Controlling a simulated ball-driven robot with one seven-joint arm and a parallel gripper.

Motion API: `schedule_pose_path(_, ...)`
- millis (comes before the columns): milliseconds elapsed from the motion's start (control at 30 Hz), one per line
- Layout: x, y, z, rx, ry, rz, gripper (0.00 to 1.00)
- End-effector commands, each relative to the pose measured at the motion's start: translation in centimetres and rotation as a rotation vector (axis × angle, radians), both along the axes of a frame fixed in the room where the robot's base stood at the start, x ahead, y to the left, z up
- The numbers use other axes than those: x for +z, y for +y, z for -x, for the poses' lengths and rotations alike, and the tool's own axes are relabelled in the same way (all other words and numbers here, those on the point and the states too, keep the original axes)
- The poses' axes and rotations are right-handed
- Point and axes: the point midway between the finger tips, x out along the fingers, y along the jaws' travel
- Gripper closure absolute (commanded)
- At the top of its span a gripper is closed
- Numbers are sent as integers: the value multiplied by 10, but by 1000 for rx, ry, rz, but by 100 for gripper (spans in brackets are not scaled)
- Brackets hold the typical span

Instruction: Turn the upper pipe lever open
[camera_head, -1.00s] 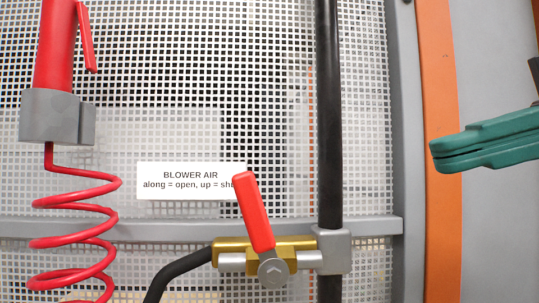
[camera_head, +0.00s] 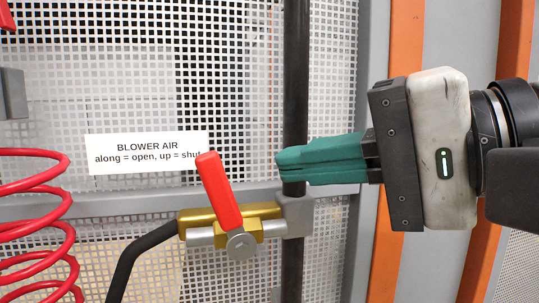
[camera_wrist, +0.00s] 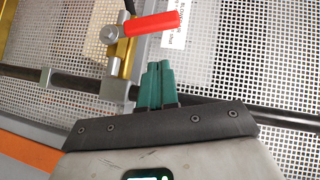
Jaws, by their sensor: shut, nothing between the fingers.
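The red lever (camera_head: 219,191) sits on a brass valve (camera_head: 262,213) on the pipe. It points up and leans a little to the left, across the valve body. It also shows in the wrist view (camera_wrist: 152,24). My gripper (camera_head: 279,165) has green fingers, shut and empty. They point left, to the right of the lever and slightly above the valve, apart from the lever. In the head view the fingers pass in front of the black vertical pipe. In the wrist view the shut fingertips (camera_wrist: 158,66) lie below the lever.
A white label (camera_head: 148,152) reads "BLOWER AIR, along = open, up = shut". A grey clamp (camera_head: 296,214) joins the valve to the black vertical pipe (camera_head: 296,80). A red coiled hose (camera_head: 66,235) hangs at the left. A perforated panel stands behind, with orange posts at the right.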

Motion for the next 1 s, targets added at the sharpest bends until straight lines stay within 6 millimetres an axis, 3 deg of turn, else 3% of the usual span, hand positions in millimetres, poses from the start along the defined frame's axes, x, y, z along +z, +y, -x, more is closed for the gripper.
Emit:
schedule_pose_path(100, -3, 18, 7, 5, 1, -1, 100)
schedule_pose_path(300, -10, 32, 11, 2, 1, 0, 100)
schedule_pose_path(1000, -10, 37, 12, -1, -19, 58, 100)
